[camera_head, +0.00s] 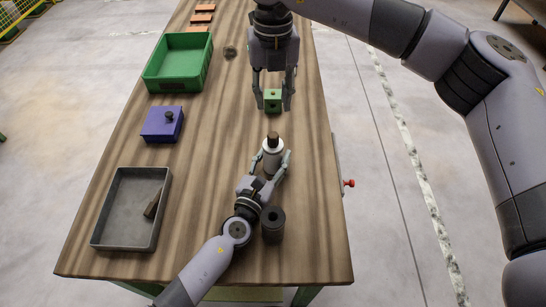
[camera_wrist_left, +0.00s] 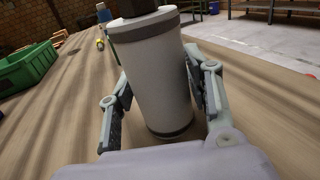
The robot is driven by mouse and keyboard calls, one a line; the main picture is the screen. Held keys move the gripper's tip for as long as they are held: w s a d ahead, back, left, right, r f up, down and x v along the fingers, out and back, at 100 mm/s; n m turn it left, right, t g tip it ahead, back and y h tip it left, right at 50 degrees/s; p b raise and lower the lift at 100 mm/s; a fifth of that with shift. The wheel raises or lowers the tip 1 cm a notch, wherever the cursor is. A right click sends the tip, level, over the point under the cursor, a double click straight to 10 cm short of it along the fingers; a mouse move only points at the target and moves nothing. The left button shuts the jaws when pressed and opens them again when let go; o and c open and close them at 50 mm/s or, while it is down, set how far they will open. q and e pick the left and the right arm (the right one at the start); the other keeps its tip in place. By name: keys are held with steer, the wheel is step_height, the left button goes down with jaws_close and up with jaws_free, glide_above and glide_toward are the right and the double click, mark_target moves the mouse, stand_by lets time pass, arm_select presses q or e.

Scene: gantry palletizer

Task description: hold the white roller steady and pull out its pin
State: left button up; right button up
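The white roller (camera_head: 273,160) stands upright on the table, with dark bands near its ends in the left wrist view (camera_wrist_left: 158,75). Its brown pin (camera_head: 273,138) sticks up from the top; the top edge cuts it off in the left wrist view (camera_wrist_left: 135,7). My left gripper (camera_head: 272,157) has a finger on each side of the roller, and both appear to touch it. My right gripper (camera_head: 274,105) is beyond the roller, apart from the pin. A small green block (camera_head: 273,101) shows between its fingertips; I cannot tell if they grip it.
A dark hollow cylinder (camera_head: 273,225) stands close to my left wrist. On the left are a grey tray (camera_head: 101,222) holding a brown piece (camera_head: 152,204), a purple box with a dark knob (camera_head: 158,128), and a green bin (camera_head: 178,82). Orange pieces (camera_head: 202,18) lie at the far end.

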mark_target(273, 135)
arm_select(q)
steer(key=c, duration=0.9)
steer(key=shift+c, duration=0.5)
arm_select(e)
steer(key=shift+o, duration=1.2)
step_height(273, 135, down, 12)
steer(key=n, duration=1.6)
steer(key=shift+s+f, duration=0.1)
steer(key=shift+f, duration=0.1)
steer(key=shift+c, duration=0.5)
jaws_close()
